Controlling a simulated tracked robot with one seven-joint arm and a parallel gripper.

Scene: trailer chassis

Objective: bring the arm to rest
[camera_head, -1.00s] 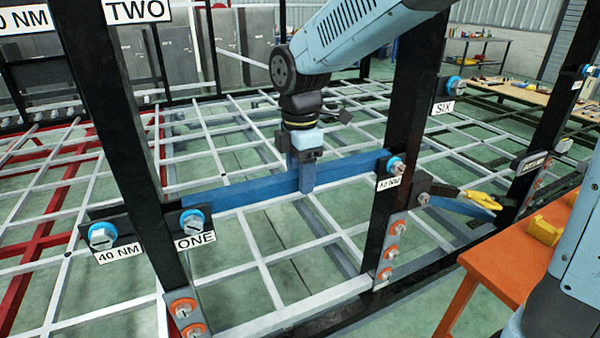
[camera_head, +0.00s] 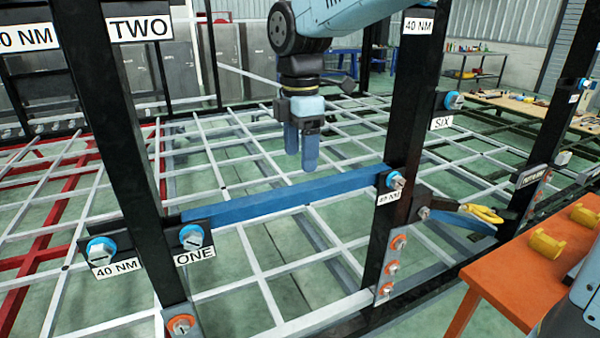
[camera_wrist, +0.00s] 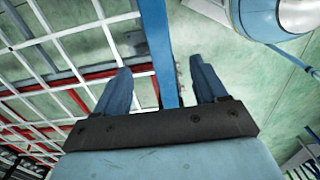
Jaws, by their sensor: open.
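My gripper (camera_head: 301,150) hangs pointing down in the head view, just above and behind the blue crossbar (camera_head: 280,198). Its two blue fingers are apart with nothing between them. The crossbar runs between two black uprights, bolted near the ONE label at its left end and near a torque label at its right end. In the wrist view the open fingers (camera_wrist: 165,88) stand either side of the crossbar (camera_wrist: 160,50), which lies beyond them and appears clear of both. My arm reaches in from the top of the head view.
Black uprights stand left (camera_head: 125,130) and right (camera_head: 405,140) of the gripper. An orange table (camera_head: 510,280) with yellow parts (camera_head: 546,245) is at the lower right. Yellow-handled pliers (camera_head: 482,213) are at a right-hand bracket. A white grid frame (camera_head: 250,255) spreads below.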

